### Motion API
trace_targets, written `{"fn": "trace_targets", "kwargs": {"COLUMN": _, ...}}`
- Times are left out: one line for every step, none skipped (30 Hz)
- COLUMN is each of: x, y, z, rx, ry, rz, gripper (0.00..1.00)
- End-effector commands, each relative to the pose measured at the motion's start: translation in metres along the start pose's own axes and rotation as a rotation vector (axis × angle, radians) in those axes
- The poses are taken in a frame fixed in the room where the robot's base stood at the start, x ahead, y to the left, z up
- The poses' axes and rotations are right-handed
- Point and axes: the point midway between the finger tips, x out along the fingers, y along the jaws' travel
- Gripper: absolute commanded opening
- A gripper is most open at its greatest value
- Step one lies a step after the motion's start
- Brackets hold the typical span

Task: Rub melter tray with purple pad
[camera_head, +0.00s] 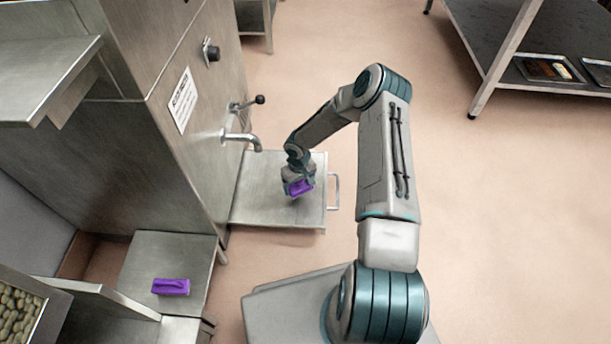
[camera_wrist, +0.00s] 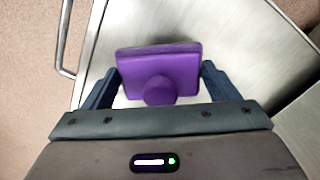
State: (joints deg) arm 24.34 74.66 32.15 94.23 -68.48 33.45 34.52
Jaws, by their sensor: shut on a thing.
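The melter tray (camera_head: 259,202) is a flat metal shelf with a side handle, projecting from the melter below its spout. It also fills much of the wrist view (camera_wrist: 225,30). My gripper (camera_head: 298,183) is over the right-hand part of the tray and shut on the purple pad (camera_head: 301,188). In the wrist view the pad (camera_wrist: 160,66) sits between the two dark fingers, its round knob facing the camera. I cannot tell whether the pad's underside touches the tray.
The steel melter (camera_head: 150,110) with its spout (camera_head: 242,139) and lever stands left of the tray. Another purple object (camera_head: 171,287) lies on a low steel surface at lower left. A rack (camera_head: 545,60) with trays stands at upper right. Open floor lies right of the tray.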

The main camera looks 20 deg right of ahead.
Motion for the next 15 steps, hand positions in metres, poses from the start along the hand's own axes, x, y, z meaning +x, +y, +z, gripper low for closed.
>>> {"fn": "trace_targets", "kwargs": {"x": -0.008, "y": 0.000, "z": 0.000, "rx": -0.001, "ry": 0.000, "rz": 0.001, "gripper": 0.63}}
{"fn": "trace_targets", "kwargs": {"x": -0.011, "y": 0.000, "z": 0.000, "rx": -0.001, "ry": 0.000, "rz": 0.001, "gripper": 0.63}}
{"fn": "trace_targets", "kwargs": {"x": -0.014, "y": -0.001, "z": 0.000, "rx": -0.001, "ry": -0.001, "rz": 0.000, "gripper": 0.63}}
{"fn": "trace_targets", "kwargs": {"x": -0.017, "y": -0.001, "z": 0.000, "rx": -0.002, "ry": -0.001, "rz": 0.001, "gripper": 0.63}}
{"fn": "trace_targets", "kwargs": {"x": -0.020, "y": -0.001, "z": 0.000, "rx": -0.003, "ry": -0.001, "rz": 0.001, "gripper": 0.63}}
{"fn": "trace_targets", "kwargs": {"x": -0.023, "y": -0.001, "z": 0.000, "rx": -0.004, "ry": -0.001, "rz": 0.001, "gripper": 0.63}}
{"fn": "trace_targets", "kwargs": {"x": -0.026, "y": -0.001, "z": 0.000, "rx": -0.004, "ry": 0.000, "rz": 0.001, "gripper": 0.63}}
{"fn": "trace_targets", "kwargs": {"x": -0.028, "y": -0.001, "z": -0.001, "rx": -0.004, "ry": 0.000, "rz": 0.001, "gripper": 0.63}}
{"fn": "trace_targets", "kwargs": {"x": -0.031, "y": -0.002, "z": -0.001, "rx": -0.003, "ry": 0.000, "rz": 0.001, "gripper": 0.63}}
{"fn": "trace_targets", "kwargs": {"x": -0.032, "y": -0.002, "z": -0.001, "rx": -0.003, "ry": 0.000, "rz": 0.000, "gripper": 0.63}}
{"fn": "trace_targets", "kwargs": {"x": -0.033, "y": -0.002, "z": -0.001, "rx": -0.003, "ry": 0.000, "rz": 0.000, "gripper": 0.63}}
{"fn": "trace_targets", "kwargs": {"x": -0.034, "y": -0.002, "z": -0.001, "rx": -0.003, "ry": 0.000, "rz": 0.000, "gripper": 0.63}}
{"fn": "trace_targets", "kwargs": {"x": -0.034, "y": -0.002, "z": -0.001, "rx": -0.003, "ry": 0.000, "rz": 0.000, "gripper": 0.63}}
{"fn": "trace_targets", "kwargs": {"x": -0.034, "y": -0.002, "z": -0.001, "rx": -0.004, "ry": 0.000, "rz": 0.000, "gripper": 0.63}}
{"fn": "trace_targets", "kwargs": {"x": -0.034, "y": -0.002, "z": 0.000, "rx": -0.003, "ry": 0.000, "rz": 0.000, "gripper": 0.63}}
